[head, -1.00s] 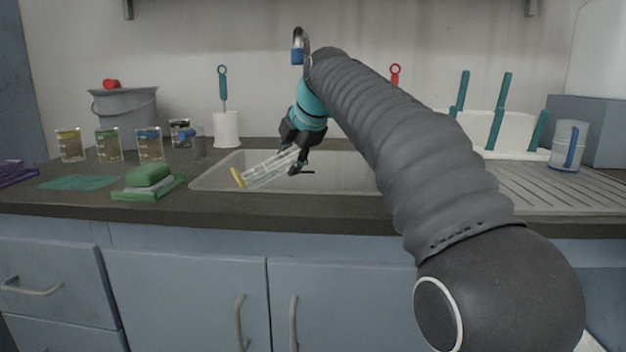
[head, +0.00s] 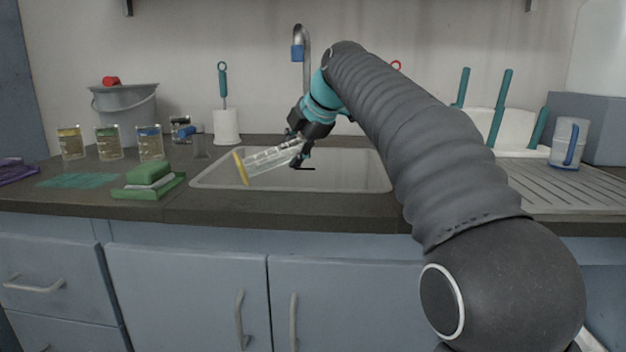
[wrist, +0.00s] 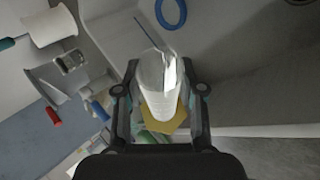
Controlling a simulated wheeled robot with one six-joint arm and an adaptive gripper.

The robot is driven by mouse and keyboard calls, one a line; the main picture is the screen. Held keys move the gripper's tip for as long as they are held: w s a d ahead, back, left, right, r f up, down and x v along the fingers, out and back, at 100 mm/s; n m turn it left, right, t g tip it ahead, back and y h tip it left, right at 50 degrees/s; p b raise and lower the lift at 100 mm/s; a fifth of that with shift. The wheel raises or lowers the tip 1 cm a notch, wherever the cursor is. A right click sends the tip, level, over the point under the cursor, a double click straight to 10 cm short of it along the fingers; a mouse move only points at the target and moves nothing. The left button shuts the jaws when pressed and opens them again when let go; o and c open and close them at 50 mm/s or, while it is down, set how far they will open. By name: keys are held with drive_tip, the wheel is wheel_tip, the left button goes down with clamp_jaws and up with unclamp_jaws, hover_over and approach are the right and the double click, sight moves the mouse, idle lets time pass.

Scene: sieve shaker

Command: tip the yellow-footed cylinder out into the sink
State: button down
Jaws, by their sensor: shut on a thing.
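The yellow-footed cylinder (head: 270,160) is clear and lies tilted, close to level, over the left part of the sink (head: 345,178). Its yellow foot (head: 240,167) points left, a little lower than its other end. My gripper (head: 299,151) is shut on the cylinder toward the end away from the foot. In the wrist view the cylinder (wrist: 158,78) sits between both fingers of my gripper (wrist: 161,92), with the yellow foot (wrist: 176,120) beyond. The held end is partly hidden by the fingers in the head view. I cannot tell whether liquid is inside.
The tap (head: 302,60) with a blue collar rises behind the gripper. Left of the sink are a green sponge (head: 148,173) on a tray, several labelled beakers (head: 150,145), a grey bucket (head: 125,105) and a white brush holder (head: 227,127). A ribbed drainboard (head: 560,190) lies right.

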drive_tip(key=shift+d+f, duration=0.1)
drive_tip(key=shift+f, duration=0.15)
drive_tip(key=shift+w+d+f+y+b, duration=0.1)
drive_tip(key=shift+w+f+y+b, duration=0.05)
drive_tip(key=shift+f+y+b, duration=0.2)
drive_tip(key=shift+d+f, duration=0.1)
